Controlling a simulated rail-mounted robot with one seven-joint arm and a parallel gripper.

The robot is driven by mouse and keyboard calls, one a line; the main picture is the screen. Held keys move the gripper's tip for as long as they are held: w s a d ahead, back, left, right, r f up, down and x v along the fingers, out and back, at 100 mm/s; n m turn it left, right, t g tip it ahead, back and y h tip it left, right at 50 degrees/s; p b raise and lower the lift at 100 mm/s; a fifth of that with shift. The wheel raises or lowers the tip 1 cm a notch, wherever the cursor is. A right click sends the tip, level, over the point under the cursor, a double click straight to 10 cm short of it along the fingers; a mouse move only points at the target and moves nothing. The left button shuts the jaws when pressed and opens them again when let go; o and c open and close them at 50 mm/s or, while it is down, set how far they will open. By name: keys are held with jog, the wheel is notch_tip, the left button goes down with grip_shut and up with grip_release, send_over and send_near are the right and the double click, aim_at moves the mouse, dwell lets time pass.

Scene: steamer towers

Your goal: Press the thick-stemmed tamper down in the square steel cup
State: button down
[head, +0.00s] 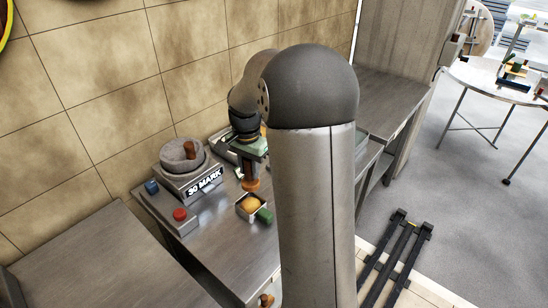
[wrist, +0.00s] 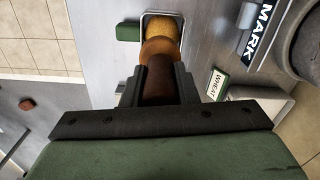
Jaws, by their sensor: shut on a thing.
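My gripper (head: 249,165) is shut on the dark brown stem of the tamper (head: 250,184), which points downward with a lighter orange-brown foot. In the wrist view the tamper (wrist: 158,80) sits between the two black fingers of my gripper (wrist: 158,92). The square steel cup (head: 240,210) stands on the steel counter with a yellow-orange fill and a green handle (head: 264,215). The foot appears just above the fill, over the back of the cup in the head view. The wrist view shows the cup (wrist: 146,16) partly hidden by the foot; any gap is unclear.
A grey stone mortar (head: 170,161) with a brown pestle stands on a block marked "30 MARK" (head: 205,182). A blue button (head: 151,187) and a red button (head: 180,214) are at left. A box labelled "WHEAT" (wrist: 216,84) stands near the gripper. My arm hides part of the counter.

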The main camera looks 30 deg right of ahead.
aim_at(249, 183)
jog(key=shift+w+a+f, duration=0.1)
jog(key=shift+w+a, duration=0.05)
jog(key=shift+a, duration=0.15)
jog(key=shift+d, duration=0.1)
jog(key=shift+f+b, duration=2.15)
jog(key=shift+f, duration=0.75)
jog(key=shift+f+b, duration=1)
jog(key=shift+f, duration=0.55)
jog(key=shift+r, duration=0.35)
jog(key=shift+r+p, duration=0.4)
jog(key=shift+p, duration=0.1)
